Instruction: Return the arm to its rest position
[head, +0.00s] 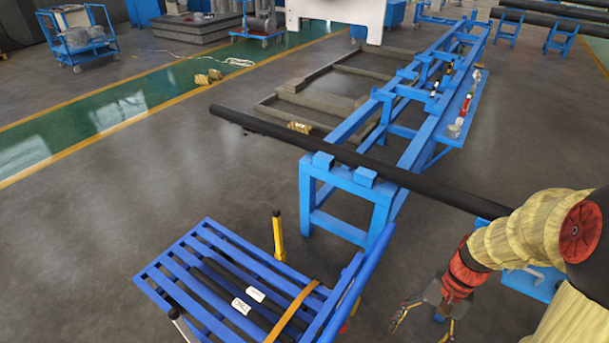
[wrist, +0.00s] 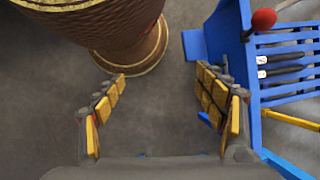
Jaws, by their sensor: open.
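My arm comes in from the right edge of the head view, wrapped in yellowish covering with red joints, and bends downward. My gripper (head: 424,322) hangs low over the grey floor at the lower right, right of the blue slatted rack. In the wrist view my gripper (wrist: 160,82) has its two yellow-padded fingers spread wide. Nothing is between them but bare floor. No rest mark or cradle for the arm shows.
The blue slatted rack (head: 205,252) holds dark bars with white tags; its rails (wrist: 283,38) also show right of my fingers. A long black bar (head: 270,131) lies across the blue stand (head: 345,181), near my arm. Open floor (head: 110,260) lies left.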

